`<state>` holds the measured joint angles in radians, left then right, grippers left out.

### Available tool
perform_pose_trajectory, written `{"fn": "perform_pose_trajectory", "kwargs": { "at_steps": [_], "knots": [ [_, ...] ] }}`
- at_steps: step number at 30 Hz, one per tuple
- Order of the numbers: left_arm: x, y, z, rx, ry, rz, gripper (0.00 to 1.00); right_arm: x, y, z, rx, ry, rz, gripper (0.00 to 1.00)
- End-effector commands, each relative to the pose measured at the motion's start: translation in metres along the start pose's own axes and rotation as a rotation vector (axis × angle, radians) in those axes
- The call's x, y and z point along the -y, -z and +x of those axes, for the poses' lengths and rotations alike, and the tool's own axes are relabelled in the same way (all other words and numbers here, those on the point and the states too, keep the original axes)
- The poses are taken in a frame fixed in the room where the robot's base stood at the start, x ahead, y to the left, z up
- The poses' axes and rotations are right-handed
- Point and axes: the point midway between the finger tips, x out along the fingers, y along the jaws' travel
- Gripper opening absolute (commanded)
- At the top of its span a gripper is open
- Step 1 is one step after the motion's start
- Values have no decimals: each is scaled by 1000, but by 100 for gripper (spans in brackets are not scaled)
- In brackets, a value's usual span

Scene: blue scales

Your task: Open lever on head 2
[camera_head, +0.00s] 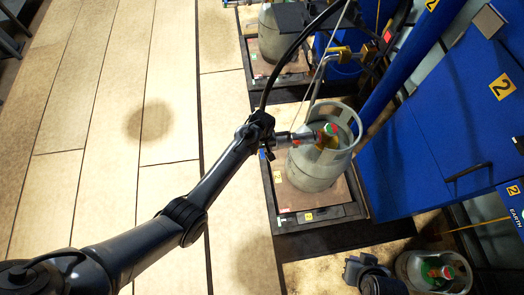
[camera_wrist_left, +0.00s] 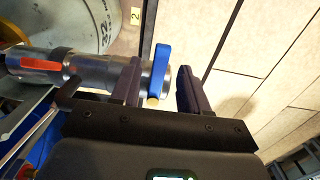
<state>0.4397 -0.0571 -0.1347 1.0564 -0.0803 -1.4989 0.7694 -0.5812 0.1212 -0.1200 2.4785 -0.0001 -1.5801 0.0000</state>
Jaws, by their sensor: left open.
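The silver filling head (camera_head: 290,138) sits at the valve of a grey gas cylinder (camera_head: 315,168), on the scale beside the blue panel marked 2. In the left wrist view the metal head (camera_wrist_left: 90,68) lies sideways, with a red part on it. Its blue lever (camera_wrist_left: 161,58) stands across the head's end. My left gripper (camera_head: 264,143) is at the outer end of the head. In the left wrist view its open fingers (camera_wrist_left: 160,68) have the lever between them, with a gap to the right finger. A dark part at the bottom right (camera_head: 365,272) may be my right gripper; its jaws cannot be made out.
Another cylinder (camera_head: 272,38) stands on the scale behind. One more cylinder (camera_head: 432,272) is at the bottom right. The blue panel (camera_head: 440,150) and a blue post (camera_head: 400,70) bound the right side. A black hose (camera_head: 283,62) arches above the gripper. The wooden floor (camera_head: 100,110) on the left is clear.

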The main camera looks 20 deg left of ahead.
Motion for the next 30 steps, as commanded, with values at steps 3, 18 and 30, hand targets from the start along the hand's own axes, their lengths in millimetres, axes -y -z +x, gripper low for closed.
{"fn": "perform_pose_trajectory", "kwargs": {
  "at_steps": [3,18,30],
  "knots": [
    [0,0,8,0,0,1,45,0,-1,4,0,0,0,0],
    [0,0,10,0,0,0,22,0,-1,4,-2,0,0,0],
    [0,0,10,0,0,0,0,0,0,3,-3,0,0,0]
  ]
}}
